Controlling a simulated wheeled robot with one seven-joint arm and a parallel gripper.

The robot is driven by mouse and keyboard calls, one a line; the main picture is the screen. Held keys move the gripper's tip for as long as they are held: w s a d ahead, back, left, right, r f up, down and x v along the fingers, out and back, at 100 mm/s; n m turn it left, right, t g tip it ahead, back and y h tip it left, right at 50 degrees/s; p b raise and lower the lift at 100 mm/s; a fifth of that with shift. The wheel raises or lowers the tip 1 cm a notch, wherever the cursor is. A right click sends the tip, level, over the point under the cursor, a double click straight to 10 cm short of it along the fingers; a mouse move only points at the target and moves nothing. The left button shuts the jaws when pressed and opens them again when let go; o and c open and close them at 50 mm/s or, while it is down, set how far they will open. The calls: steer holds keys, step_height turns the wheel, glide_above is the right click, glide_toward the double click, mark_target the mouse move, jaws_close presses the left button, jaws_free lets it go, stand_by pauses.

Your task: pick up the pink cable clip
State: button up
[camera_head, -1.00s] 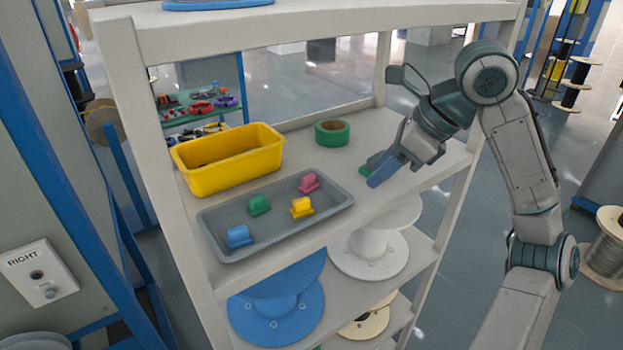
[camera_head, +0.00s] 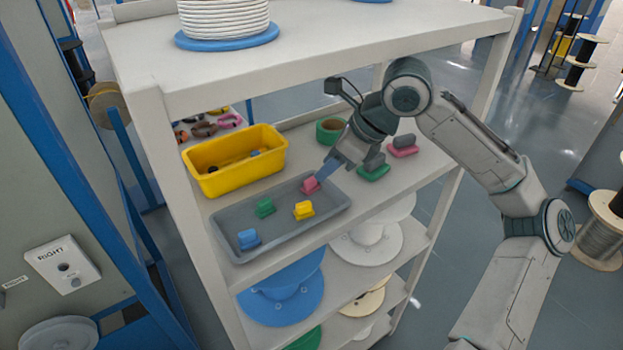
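The pink cable clip (camera_head: 310,185) sits at the far right end of the grey tray (camera_head: 236,249) on the shelf. A green clip (camera_head: 265,208), a yellow clip (camera_head: 304,210) and a blue clip (camera_head: 248,239) are also in the tray.
A yellow bin (camera_head: 235,175) with small items stands behind the tray. Green tape (camera_head: 330,131) lies at the back. A green-based object (camera_head: 373,171) and a pink-based object (camera_head: 402,147) sit right of my gripper. A shelf board (camera_head: 330,62) spans above.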

mark_target(312, 179)
steer(key=shift+a+r+p, duration=0.2)
steer(key=shift+p, duration=0.2)
steer(key=shift+p+x, duration=0.55)
steer(key=shift+x, duration=2.15)
steer(key=shift+d, duration=0.15)
steer(key=c, duration=0.6)
